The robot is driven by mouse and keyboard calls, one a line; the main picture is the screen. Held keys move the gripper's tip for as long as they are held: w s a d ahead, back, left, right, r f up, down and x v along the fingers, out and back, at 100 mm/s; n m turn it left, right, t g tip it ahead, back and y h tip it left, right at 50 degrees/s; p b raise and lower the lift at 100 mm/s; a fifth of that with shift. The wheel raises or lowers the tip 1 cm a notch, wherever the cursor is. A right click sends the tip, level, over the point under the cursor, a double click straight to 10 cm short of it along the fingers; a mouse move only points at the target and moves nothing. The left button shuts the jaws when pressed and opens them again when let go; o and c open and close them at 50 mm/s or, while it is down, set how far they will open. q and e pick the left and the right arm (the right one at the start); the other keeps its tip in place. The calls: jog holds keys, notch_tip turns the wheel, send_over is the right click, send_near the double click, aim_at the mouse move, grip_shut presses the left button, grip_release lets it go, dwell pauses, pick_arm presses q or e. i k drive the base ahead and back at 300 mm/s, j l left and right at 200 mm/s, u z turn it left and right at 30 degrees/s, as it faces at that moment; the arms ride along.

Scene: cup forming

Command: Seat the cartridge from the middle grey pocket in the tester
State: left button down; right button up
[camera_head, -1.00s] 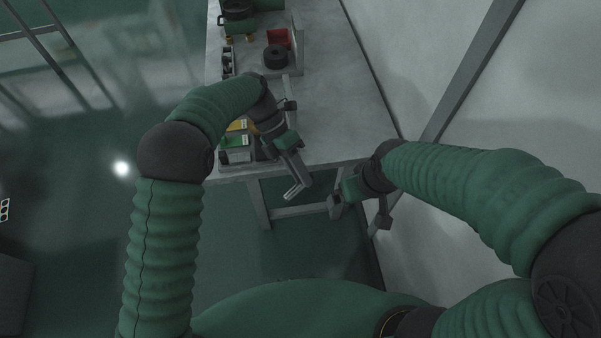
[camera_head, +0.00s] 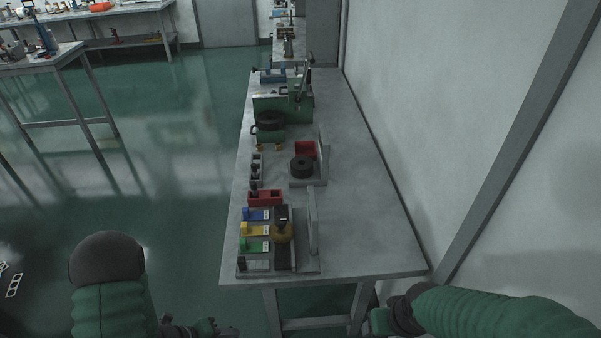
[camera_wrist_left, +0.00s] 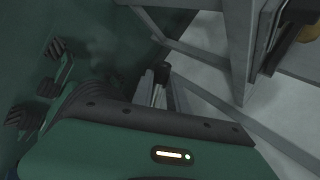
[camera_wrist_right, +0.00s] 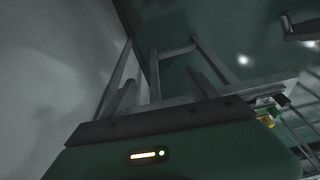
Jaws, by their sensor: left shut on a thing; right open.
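My left gripper (camera_head: 228,332) is low at the bottom of the head view, in front of the table and below its top. In the left wrist view it is shut on a small cylinder with a dark end and a bright metal part (camera_wrist_left: 161,76), likely the cartridge. My right gripper (camera_wrist_right: 165,88) is open and empty, in front of the table's near right corner. A narrow grey pocket rack (camera_head: 256,171) stands on the table's left side; its pocket contents are too small to tell. A black and brass device (camera_head: 283,234) stands on a grey base; I cannot tell whether it is the tester.
Blue, yellow and green blocks (camera_head: 254,230) line the near left of the table (camera_head: 365,225). A red tray (camera_head: 265,198), a black round part (camera_head: 301,166) and a green machine (camera_head: 283,107) stand farther back. The table's right side is clear beside the wall.

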aim_at(302, 172)
jog(key=i+j, duration=0.2)
jog(key=j, duration=0.15)
jog(key=i+j, duration=0.2)
jog(key=j, duration=0.15)
jog(key=i+j, duration=0.2)
jog(key=j, duration=0.15)
jog(key=i+j, duration=0.25)
jog(key=j, duration=0.15)
jog(key=i+j, duration=0.2)
jog(key=j, duration=0.15)
jog(key=i+j+z, duration=0.1)
jog(key=j, duration=0.25)
jog(key=i+j, duration=0.5)
jog(key=j, duration=0.25)
